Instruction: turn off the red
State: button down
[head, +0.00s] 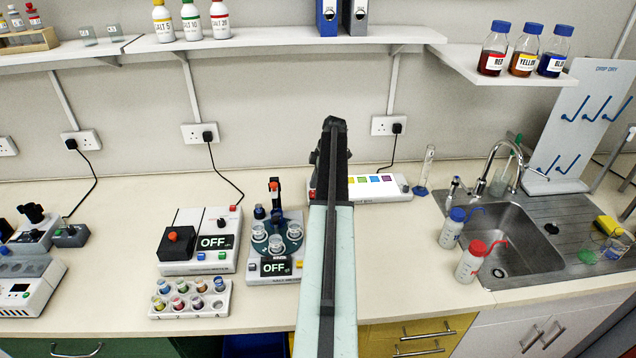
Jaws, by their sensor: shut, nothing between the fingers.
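A white box with a row of coloured squares (378,188) stands at the back of the bench. My arm covers its left part, and only a red end piece (312,195) shows to the left of the arm. I cannot tell whether a red square is hidden behind the arm. A second device (200,242) with a dark block and red knob (172,236) also shows OFF. My gripper (334,124) is shut and empty, raised in front of the wall.
A rack of coloured vials (190,308) stands at the front left. A sink (510,250) with red- and blue-capped wash bottles is at the right. A shelf (470,62) holds bottles labelled RED, YELLOW and BLUE.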

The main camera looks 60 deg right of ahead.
aim_at(312, 191)
jog(key=shift+d+f+b, duration=0.1)
jog(key=shift+f+b, duration=0.3)
jog(key=shift+f, duration=0.65)
jog(key=shift+w+d+f+b, duration=0.15)
jog(key=shift+f+b, duration=0.3)
jog(key=shift+b, duration=0.05)
jog(key=shift+r, duration=0.35)
jog(key=shift+a, duration=0.2)
jog(key=shift+s+a+p, duration=0.4)
jog(key=shift+s+a, duration=0.15)
jog(key=shift+r, duration=0.15)
